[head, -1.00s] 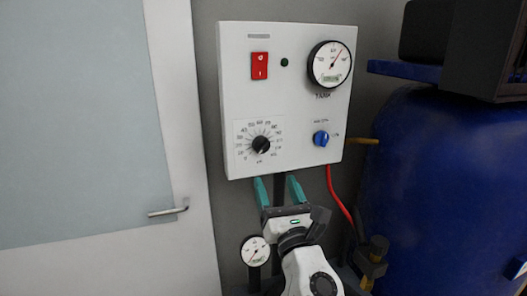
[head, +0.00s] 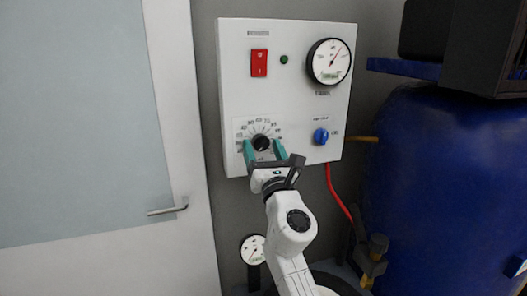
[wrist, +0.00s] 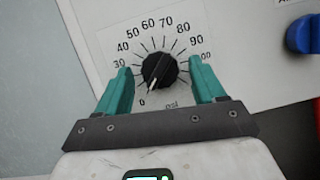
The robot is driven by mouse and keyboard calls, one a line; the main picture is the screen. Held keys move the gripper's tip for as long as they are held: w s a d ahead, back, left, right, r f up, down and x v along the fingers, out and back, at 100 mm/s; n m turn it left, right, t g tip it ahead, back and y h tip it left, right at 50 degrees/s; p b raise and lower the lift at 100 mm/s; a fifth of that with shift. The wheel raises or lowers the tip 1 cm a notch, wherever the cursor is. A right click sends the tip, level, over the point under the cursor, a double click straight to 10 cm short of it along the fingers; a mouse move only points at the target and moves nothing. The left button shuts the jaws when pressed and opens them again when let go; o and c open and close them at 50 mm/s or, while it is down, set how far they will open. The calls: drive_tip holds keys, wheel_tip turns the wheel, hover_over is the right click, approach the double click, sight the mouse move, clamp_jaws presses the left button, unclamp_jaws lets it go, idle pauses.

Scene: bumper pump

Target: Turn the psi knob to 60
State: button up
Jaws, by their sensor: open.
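The psi knob (head: 261,143) is a round black knob on a white dial plate at the lower left of the white panel (head: 300,100). In the wrist view the knob (wrist: 159,70) has a white mark pointing down and left, near the 0. The 60 stands above the knob, slightly left. My gripper (head: 263,147) is open, with one teal finger on each side of the knob. In the wrist view the gripper (wrist: 160,68) shows gaps between both fingers and the knob. The fingers cover part of the scale, including the 10 and 20.
A blue knob (head: 321,137) sits on the panel to the right. A red switch (head: 259,63), a green lamp (head: 284,60) and a round gauge (head: 329,62) are above. A blue tank (head: 440,190) stands at the right, a door (head: 180,130) at the left.

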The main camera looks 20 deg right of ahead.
drive_tip(key=shift+c, duration=0.4)
drive_tip(key=c, duration=1)
